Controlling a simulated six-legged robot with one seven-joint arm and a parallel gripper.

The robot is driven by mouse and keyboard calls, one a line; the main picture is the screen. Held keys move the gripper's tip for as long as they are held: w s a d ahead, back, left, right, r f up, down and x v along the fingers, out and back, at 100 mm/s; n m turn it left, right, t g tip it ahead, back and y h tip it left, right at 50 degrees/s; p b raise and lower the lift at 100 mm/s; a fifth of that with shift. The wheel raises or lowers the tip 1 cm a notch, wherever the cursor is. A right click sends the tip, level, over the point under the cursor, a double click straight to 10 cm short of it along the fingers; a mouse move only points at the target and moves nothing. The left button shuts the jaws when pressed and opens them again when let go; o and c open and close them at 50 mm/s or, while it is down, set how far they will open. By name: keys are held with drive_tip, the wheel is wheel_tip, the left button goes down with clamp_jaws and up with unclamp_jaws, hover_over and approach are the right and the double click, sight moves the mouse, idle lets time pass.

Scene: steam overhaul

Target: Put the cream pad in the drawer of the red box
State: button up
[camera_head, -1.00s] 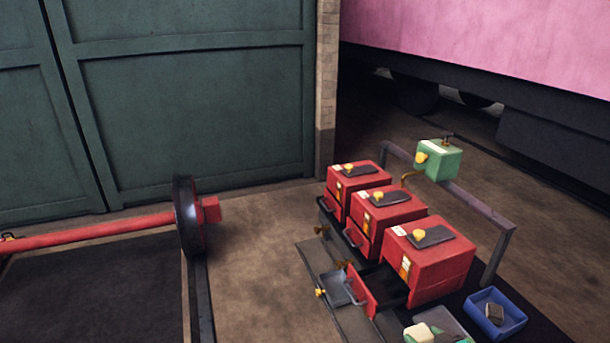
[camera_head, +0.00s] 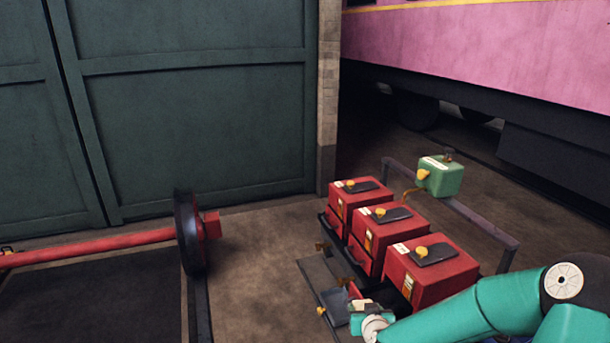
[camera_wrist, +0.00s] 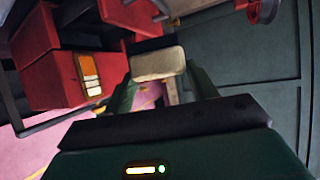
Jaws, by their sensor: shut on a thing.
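The cream pad (camera_wrist: 158,63), a small rounded block with a dark upper part, sits between my gripper's (camera_wrist: 161,78) green fingers in the wrist view. My gripper (camera_head: 371,314) is shut on it, low in front of the nearest red box (camera_head: 432,270). That box also shows at the left of the wrist view (camera_wrist: 45,80). Its open drawer has a red front (camera_head: 355,291), partly hidden by my gripper in the head view. A red panel with a handle (camera_wrist: 130,12), apparently this drawer front, lies beyond the pad. I cannot see the drawer's inside clearly.
Two more red boxes (camera_head: 352,198) (camera_head: 382,228) stand in a row behind. A green box (camera_head: 440,177) is by the grey rail (camera_head: 487,224). A grey tray (camera_head: 334,306) lies left of the drawer. A wheel (camera_head: 188,232) stands left, with open floor between.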

drive_tip(key=shift+w+a, duration=0.65)
drive_tip(key=shift+w, duration=0.05)
drive_tip(key=shift+s+d, duration=0.1)
drive_tip(key=s+f, duration=0.4)
drive_tip(key=f, duration=0.2)
drive_tip(key=shift+s, duration=0.4)
